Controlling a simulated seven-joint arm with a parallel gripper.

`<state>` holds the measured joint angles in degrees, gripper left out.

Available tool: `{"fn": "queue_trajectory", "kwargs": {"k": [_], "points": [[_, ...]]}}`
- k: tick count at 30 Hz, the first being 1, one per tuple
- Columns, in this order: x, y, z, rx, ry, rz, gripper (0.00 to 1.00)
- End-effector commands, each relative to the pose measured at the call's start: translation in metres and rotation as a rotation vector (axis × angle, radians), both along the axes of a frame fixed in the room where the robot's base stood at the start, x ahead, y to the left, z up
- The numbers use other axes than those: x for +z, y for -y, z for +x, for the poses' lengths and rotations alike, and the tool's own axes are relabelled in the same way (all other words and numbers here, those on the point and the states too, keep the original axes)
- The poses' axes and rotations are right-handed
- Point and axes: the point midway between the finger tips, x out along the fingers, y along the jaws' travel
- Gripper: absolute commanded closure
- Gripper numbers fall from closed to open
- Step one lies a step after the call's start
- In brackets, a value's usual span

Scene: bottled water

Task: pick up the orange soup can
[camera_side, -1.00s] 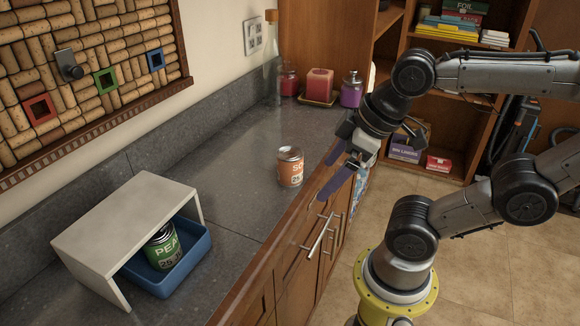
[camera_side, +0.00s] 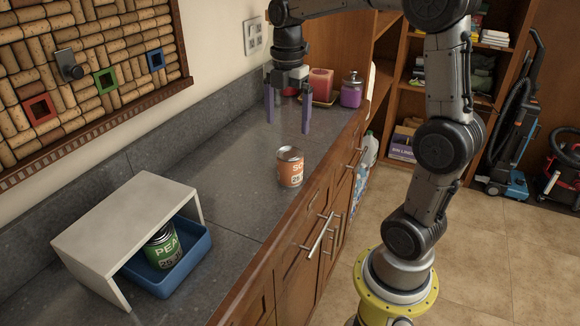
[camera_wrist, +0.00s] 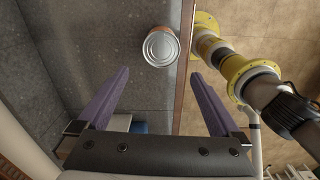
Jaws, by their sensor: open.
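The orange soup can (camera_side: 290,168) stands upright on the grey counter, close to its wooden front edge. In the wrist view the can (camera_wrist: 160,47) shows its metal lid, beyond the fingertips and roughly between their lines. My gripper (camera_side: 287,127) points down above the counter, farther back along it than the can. Its two purple fingers (camera_wrist: 160,74) are wide apart with nothing between them. The gripper and the can are apart.
A green pea can (camera_side: 162,247) sits in a blue tray (camera_side: 190,274) under a white stand (camera_side: 120,228) at the near left. A red candle (camera_side: 320,84) and a purple jar (camera_side: 351,92) stand at the counter's far end. The counter between the can and the stand is clear.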

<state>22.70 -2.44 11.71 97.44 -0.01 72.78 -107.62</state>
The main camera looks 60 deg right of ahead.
Motion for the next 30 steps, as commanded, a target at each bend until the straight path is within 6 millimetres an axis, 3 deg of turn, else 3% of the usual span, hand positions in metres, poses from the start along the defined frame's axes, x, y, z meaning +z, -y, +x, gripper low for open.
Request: {"fn": "queue_trajectory", "kwargs": {"k": [5, 15, 23, 30], "points": [[-0.019, 0.005, -0.003, -0.019, -0.014, 0.006, 0.00], [-0.077, 0.005, -0.002, -0.018, -0.011, 0.005, 0.00], [-0.096, 0.006, -0.002, -0.018, -0.011, 0.004, 0.00], [-0.129, 0.009, -0.002, -0.017, -0.012, 0.005, 0.00]]}}
